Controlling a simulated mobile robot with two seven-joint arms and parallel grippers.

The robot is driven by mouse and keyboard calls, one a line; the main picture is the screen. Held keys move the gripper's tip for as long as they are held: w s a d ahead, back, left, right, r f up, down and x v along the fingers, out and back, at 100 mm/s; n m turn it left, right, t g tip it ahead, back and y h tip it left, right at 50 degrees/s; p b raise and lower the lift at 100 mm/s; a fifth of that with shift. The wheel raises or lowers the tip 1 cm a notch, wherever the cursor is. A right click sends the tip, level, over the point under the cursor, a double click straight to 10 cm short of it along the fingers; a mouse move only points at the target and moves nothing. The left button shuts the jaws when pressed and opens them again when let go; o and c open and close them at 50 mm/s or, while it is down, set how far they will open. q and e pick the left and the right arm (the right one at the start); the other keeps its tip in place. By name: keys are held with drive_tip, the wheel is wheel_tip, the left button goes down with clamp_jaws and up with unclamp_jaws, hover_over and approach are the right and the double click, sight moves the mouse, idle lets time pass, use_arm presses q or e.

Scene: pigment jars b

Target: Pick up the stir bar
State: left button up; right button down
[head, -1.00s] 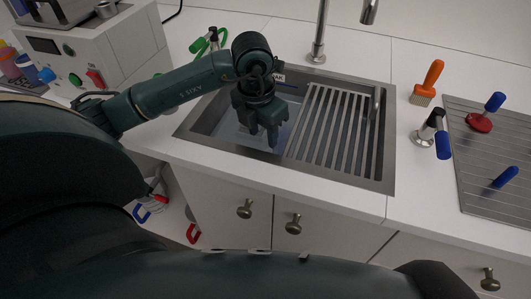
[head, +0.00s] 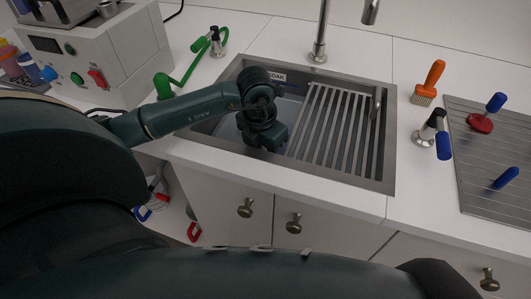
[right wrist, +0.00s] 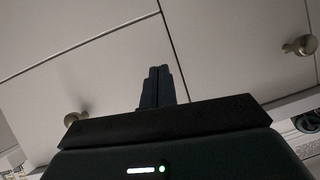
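I cannot make out the stir bar in either view. My left gripper (head: 266,137) reaches down into the left part of the sink (head: 385,170), beside the slatted rack (head: 335,125). Its fingers are hidden behind its own wrist and body, so I cannot tell whether they are open or hold anything. A label reading "SOAK" sits at the sink's back rim. My right gripper (right wrist: 160,72) shows in the right wrist view with its two fingers together and nothing visible between them, in front of pale cabinet doors.
A green hose (head: 190,72) stands left of the sink, near a white machine (head: 95,60). A tap (head: 319,35) rises behind. An orange-handled brush (head: 430,80), a blue-handled sprayer or tap (head: 441,145) and a grooved drainboard (head: 485,160) lie to the right.

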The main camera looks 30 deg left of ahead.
use_arm(q)
clamp_jaws()
drive_tip(key=shift+r, duration=0.1)
